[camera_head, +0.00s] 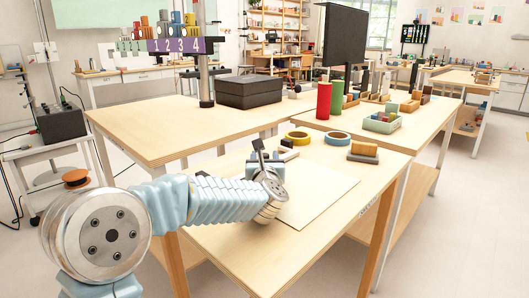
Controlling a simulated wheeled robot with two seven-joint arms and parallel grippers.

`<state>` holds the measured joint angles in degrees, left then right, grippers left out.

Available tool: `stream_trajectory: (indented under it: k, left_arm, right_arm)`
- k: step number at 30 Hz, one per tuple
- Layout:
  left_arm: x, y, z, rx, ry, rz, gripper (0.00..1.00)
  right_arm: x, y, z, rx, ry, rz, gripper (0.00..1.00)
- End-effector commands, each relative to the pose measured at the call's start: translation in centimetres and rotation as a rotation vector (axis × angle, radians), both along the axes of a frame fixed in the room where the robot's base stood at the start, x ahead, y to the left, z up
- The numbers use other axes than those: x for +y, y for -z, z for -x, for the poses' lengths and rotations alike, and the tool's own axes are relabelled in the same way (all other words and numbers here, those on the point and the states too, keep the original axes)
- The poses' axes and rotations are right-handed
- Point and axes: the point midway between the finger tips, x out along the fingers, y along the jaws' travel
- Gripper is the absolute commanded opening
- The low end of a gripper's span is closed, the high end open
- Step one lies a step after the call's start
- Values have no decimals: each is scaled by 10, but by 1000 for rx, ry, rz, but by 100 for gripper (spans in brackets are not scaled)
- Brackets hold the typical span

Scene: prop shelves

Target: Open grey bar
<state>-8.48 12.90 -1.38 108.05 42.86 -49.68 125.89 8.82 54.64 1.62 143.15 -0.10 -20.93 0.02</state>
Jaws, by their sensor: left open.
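A grey bar (364,149) lies on or against a tan-orange block (362,158) near the right edge of the front table. I cannot tell whether the two are joined. My left arm reaches in from the left over the front table. My left gripper (264,156) is at its far end, with a dark finger pointing up. It is open, and well to the left of the grey bar, not touching it. Part of the gripper is hidden by its own wrist. My right gripper is not in view.
Small pale blocks (288,152) lie beside the gripper. A flat pale board (315,202) covers the table's middle. Red (323,101) and green (337,96) cylinders stand behind.

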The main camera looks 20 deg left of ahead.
Motion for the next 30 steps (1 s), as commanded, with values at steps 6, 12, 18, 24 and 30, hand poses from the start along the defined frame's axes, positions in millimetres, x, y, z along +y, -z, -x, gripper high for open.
stream_trajectory:
  k: [6,12,18,24,30]
  left_arm:
    - [9,-1,-20,0,1,0,50]
    - [11,0,-23,0,1,0,50]
    - [11,0,-23,0,1,0,36]
    - [10,0,-23,0,1,0,5]
    - [10,0,-23,0,1,1,0]
  right_arm:
    - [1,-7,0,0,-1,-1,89]
    - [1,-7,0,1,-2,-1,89]
    - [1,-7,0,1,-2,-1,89]
    - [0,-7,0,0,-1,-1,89]
    - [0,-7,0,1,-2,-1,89]
